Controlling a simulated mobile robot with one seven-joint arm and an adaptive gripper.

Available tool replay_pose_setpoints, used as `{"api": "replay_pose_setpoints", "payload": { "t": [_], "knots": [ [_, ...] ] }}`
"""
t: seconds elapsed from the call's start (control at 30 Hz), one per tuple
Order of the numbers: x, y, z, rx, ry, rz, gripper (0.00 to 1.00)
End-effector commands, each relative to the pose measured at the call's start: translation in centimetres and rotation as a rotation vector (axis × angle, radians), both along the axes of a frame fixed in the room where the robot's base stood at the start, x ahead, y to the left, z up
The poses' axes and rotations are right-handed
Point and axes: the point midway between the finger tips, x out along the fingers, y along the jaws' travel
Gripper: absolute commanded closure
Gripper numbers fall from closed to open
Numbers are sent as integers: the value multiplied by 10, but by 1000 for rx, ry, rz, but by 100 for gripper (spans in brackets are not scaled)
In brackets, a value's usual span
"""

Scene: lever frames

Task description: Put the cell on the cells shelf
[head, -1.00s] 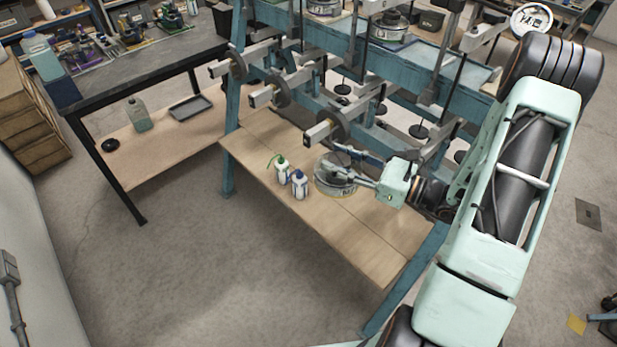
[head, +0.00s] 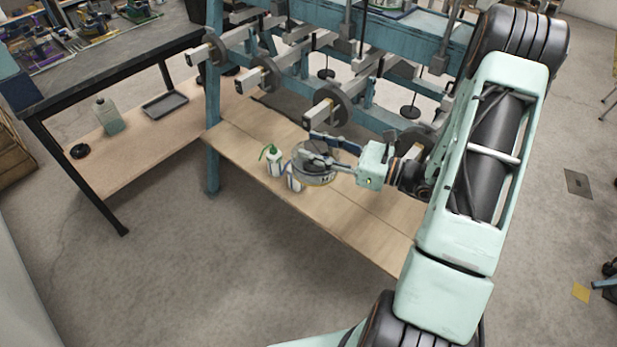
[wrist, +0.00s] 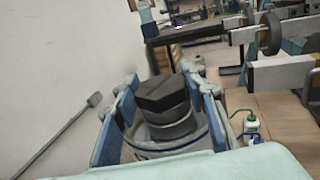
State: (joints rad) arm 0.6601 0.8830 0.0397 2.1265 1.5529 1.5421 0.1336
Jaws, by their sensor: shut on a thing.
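The cell (head: 318,178) is a round, silvery drum with a dark top and lettering on its side. My gripper (head: 322,150) is shut on it from the right in the head view. In the wrist view the cell (wrist: 172,125) sits between the two blue fingers of my gripper (wrist: 163,95), its dark, blocky top facing up. The cell appears held just above the wooden lower shelf (head: 350,215) of the blue frame; its exact height is hard to tell. No label marks which shelf is the cells shelf.
Weighted lever arms (head: 327,112) hang above the shelf. A workbench (head: 110,70) with its own low shelf is at left.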

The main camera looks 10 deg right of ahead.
Motion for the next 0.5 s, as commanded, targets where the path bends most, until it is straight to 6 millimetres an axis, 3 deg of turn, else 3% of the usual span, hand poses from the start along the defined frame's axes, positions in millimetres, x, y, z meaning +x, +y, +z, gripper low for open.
{"api": "replay_pose_setpoints", "payload": {
  "t": [0.03, 0.5],
  "knots": [
    [0, 0, -18, 2, -5, 1, 100],
    [1, 0, -92, 2, -6, 1, 100]
  ]
}}
